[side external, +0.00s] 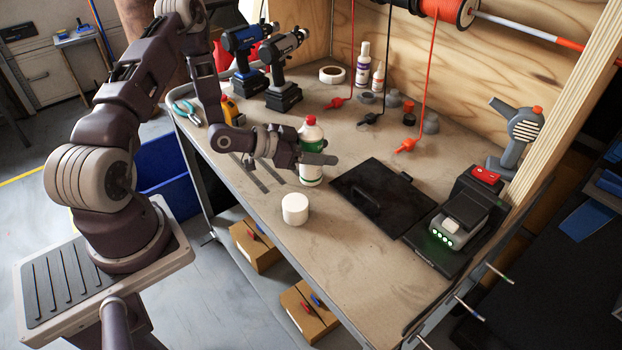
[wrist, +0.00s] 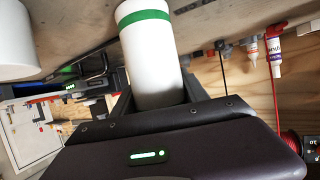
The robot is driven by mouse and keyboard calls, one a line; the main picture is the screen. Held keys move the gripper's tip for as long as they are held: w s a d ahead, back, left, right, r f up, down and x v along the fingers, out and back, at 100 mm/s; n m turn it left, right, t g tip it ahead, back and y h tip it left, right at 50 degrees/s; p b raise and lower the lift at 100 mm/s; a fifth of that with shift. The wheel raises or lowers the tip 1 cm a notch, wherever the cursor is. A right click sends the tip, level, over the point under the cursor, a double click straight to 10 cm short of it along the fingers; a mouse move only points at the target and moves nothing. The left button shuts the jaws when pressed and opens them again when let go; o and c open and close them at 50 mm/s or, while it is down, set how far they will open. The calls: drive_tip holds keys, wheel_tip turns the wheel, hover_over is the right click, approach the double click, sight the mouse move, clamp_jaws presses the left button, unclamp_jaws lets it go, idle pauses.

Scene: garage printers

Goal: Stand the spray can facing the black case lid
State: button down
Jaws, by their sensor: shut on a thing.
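The spray can (side external: 312,173) is white with a green band and a red cap, and stands upright behind the workbench's front part. My gripper (side external: 317,159) is shut around its body, coming in from the left. In the wrist view the can (wrist: 150,55) rises between the dark fingers (wrist: 155,100). I cannot tell whether its base touches the bench. The black case lid (side external: 362,205) lies flat on the bench just right of the can, with a handle on top.
A white cylinder (side external: 295,209) stands in front of the can. A black charger with a battery (side external: 447,229) sits right of the lid. Two drills (side external: 283,98), a tape roll (side external: 332,75) and small bottles (side external: 363,66) stand behind. Red cords hang above.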

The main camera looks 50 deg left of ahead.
drive_tip(key=shift+f, duration=0.1)
drive_tip(key=c, duration=0.5)
unclamp_jaws()
drive_tip(key=shift+s, duration=0.1)
